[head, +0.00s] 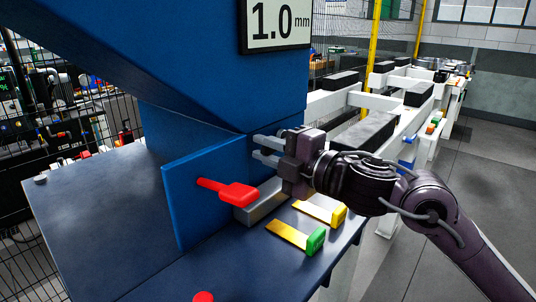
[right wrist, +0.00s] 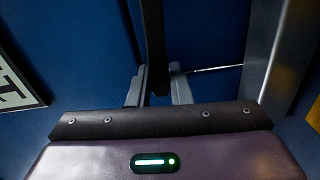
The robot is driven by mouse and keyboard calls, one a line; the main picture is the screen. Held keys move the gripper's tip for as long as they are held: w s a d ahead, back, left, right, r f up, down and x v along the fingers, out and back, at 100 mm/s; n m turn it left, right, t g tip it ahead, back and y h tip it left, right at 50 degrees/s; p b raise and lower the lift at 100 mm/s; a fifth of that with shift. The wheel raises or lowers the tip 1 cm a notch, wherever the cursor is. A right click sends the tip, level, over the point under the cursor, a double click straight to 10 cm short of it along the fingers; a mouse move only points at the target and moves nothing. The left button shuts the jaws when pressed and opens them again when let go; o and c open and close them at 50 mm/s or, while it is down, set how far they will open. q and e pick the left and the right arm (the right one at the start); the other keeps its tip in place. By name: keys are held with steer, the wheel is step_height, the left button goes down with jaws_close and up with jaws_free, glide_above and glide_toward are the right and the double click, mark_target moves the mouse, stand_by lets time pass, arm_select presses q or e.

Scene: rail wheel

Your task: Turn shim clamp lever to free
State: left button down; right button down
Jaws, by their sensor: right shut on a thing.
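I cannot tell whether this bar is the shim clamp lever. A thin metal rod (right wrist: 215,68) lies beside the fingers. My left gripper is out of view.
Shims with a green end (head: 315,240) and a yellow end (head: 338,215) lie on the dark table (head: 90,215) near a grey metal block (head: 262,205). A "1.0 mm" sign (head: 276,22) hangs above. A red knob (head: 203,297) is at the front. White benches stand behind.

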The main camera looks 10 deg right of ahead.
steer(key=shift+f+n+b, duration=0.45)
steer(key=shift+f+n, duration=0.1)
steer(key=shift+n, duration=0.05)
steer(key=shift+a, duration=0.1)
steer(key=c, duration=1.3)
jaws_free()
steer(key=shift+s, duration=0.1)
steer(key=shift+b+v, duration=1.55)
steer(key=shift+v, duration=2.35)
